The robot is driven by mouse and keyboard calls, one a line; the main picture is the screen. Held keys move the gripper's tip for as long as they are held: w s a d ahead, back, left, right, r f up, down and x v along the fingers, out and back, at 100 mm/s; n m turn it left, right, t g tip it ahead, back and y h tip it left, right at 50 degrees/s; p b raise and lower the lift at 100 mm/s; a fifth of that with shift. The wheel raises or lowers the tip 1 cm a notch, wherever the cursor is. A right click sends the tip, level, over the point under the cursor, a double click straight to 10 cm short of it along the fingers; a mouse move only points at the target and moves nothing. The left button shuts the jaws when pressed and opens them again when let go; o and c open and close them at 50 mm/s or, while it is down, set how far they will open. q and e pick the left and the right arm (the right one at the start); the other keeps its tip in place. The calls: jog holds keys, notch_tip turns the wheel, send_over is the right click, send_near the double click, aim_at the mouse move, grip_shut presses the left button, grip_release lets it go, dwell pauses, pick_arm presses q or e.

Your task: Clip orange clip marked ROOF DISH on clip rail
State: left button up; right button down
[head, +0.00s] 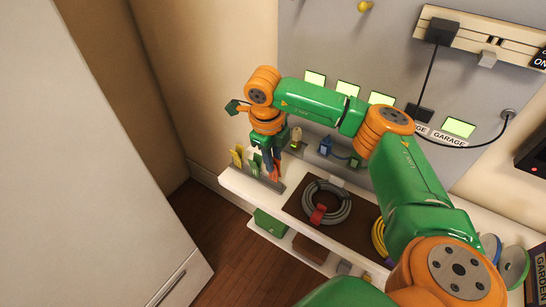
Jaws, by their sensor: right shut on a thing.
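My right gripper (269,164) points down over the left end of the shelf, shut on a small red-orange piece (276,173) that looks like the orange clip. The gripper partly hides it, and its marking cannot be read. It is right among the other clips in a low grey rack (262,180), and I cannot tell whether it is clear of the rack. A pale slotted rail (480,38), seemingly the clip rail, is on the grey wall panel at the upper right, far from the gripper. My left gripper is not in view.
Yellow clips (237,157) and a pale green clip (255,162) stand beside the gripper. A grey cable coil (327,204) lies on the shelf's brown mat. A black box (441,31) with a hanging cable is on the rail. A large pale cabinet (80,150) fills the left.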

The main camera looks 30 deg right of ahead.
jog(key=shift+f+b, duration=1.1)
jog(key=shift+f, duration=0.35)
jog(key=shift+c, duration=1.8)
grip_release()
jog(key=shift+d, duration=0.1)
jog(key=shift+r, duration=0.15)
jog(key=shift+r+p, duration=1.9)
jog(key=shift+r, duration=0.3)
